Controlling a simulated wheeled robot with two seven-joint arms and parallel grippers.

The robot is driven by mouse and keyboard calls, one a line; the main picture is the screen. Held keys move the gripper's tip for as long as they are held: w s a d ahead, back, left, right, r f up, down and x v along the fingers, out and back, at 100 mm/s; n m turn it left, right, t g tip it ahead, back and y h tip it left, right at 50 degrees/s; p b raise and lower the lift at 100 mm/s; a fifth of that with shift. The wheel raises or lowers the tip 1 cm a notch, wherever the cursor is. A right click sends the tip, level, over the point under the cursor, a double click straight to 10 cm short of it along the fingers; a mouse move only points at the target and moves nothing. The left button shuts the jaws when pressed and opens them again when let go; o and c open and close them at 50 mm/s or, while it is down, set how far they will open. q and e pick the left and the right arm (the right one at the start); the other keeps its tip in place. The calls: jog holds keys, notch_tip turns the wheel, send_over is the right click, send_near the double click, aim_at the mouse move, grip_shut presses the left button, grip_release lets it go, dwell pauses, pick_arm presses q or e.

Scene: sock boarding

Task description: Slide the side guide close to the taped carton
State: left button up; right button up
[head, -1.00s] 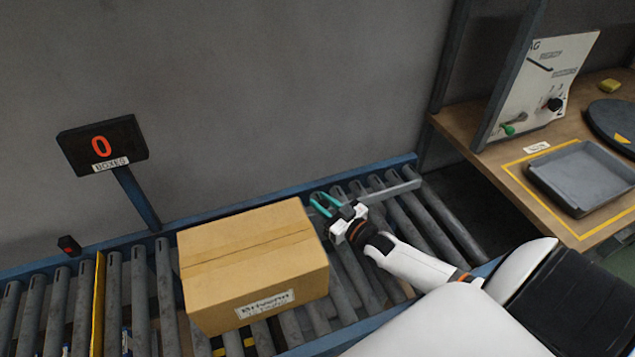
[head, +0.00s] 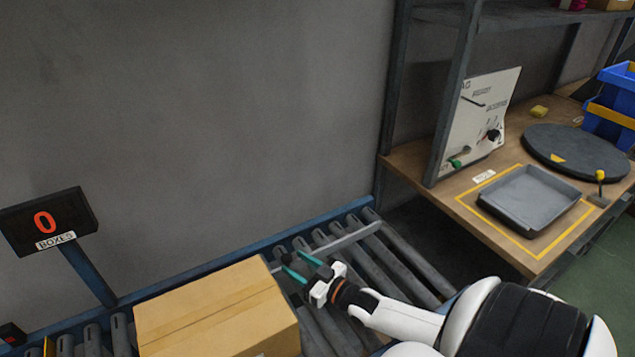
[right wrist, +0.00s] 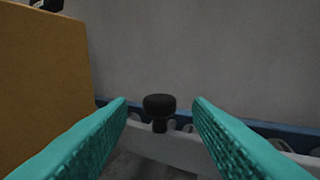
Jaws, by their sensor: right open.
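The taped carton (head: 222,318) sits on the roller conveyor, with a tape strip along its top. The side guide (head: 345,237) is a grey bar lying across the rollers to the right of the carton. In the right wrist view a black knob (right wrist: 160,104) stands up from the grey bar (right wrist: 190,152). My right gripper (head: 293,262) has its teal fingers apart and empty, just right of the carton. The knob shows between its fingers in the wrist view; I cannot tell how far ahead it is. My left gripper is out of view.
A blue rail (head: 215,263) runs along the far side of the conveyor by the wall. A counter sign (head: 47,222) reads 0. A wooden bench (head: 415,170) with a grey tray (head: 535,198) stands at right. Bare rollers lie right of the guide.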

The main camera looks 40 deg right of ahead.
jog(key=s+d, duration=0.1)
jog(key=s, duration=0.7)
jog(key=shift+w+d, duration=0.1)
